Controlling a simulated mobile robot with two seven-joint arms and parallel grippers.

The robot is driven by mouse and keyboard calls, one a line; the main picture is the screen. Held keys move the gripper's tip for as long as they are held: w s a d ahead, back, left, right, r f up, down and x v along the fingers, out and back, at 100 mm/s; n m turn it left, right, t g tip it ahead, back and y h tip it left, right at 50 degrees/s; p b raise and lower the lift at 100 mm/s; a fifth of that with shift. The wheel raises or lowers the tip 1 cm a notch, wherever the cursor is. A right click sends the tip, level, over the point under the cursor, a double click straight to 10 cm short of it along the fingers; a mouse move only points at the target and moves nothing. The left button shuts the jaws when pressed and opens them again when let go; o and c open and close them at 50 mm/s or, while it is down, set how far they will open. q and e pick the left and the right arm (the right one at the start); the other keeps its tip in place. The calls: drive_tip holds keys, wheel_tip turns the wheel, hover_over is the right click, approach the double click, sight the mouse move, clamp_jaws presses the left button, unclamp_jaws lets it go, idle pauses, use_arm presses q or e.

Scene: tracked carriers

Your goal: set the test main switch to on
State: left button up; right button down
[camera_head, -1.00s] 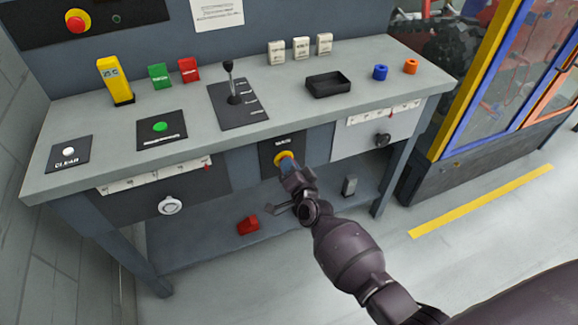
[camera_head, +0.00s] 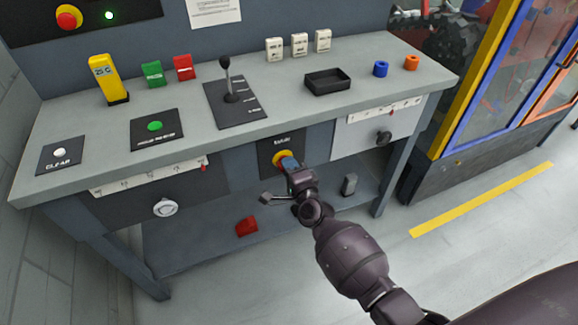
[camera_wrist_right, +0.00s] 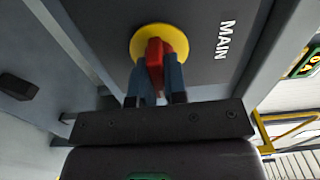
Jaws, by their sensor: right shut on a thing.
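The main switch is a yellow disc (camera_head: 279,158) with a red handle (camera_wrist_right: 154,56), on a dark panel (camera_wrist_right: 193,40) under the bench top. The panel reads MAIN, and the lettering runs down the picture in the right wrist view. My right gripper (camera_head: 287,164) reaches the switch from the front. Its two blue fingers (camera_wrist_right: 156,82) are shut on the red handle, one on each side. In the head view the gripper hides the handle and part of the disc. My left gripper is not in view.
A green lamp (camera_head: 109,15) is lit beside a red emergency button (camera_head: 69,17). A lever (camera_head: 229,85), a black tray (camera_head: 327,81) and buttons are on the bench top (camera_head: 270,103). Knobs (camera_head: 165,208) (camera_head: 384,137) flank the switch panel. A red block (camera_head: 246,226) lies below.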

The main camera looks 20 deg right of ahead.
drive_tip(key=shift+f, duration=0.1)
idle(0.3)
drive_tip(key=c, duration=1.2)
unclamp_jaws()
drive_tip(key=shift+o, duration=0.2)
drive_tip(key=s+p, duration=0.1)
drive_tip(key=s, duration=1)
drive_tip(key=shift+d, duration=0.15)
drive_tip(key=shift+w, duration=0.1)
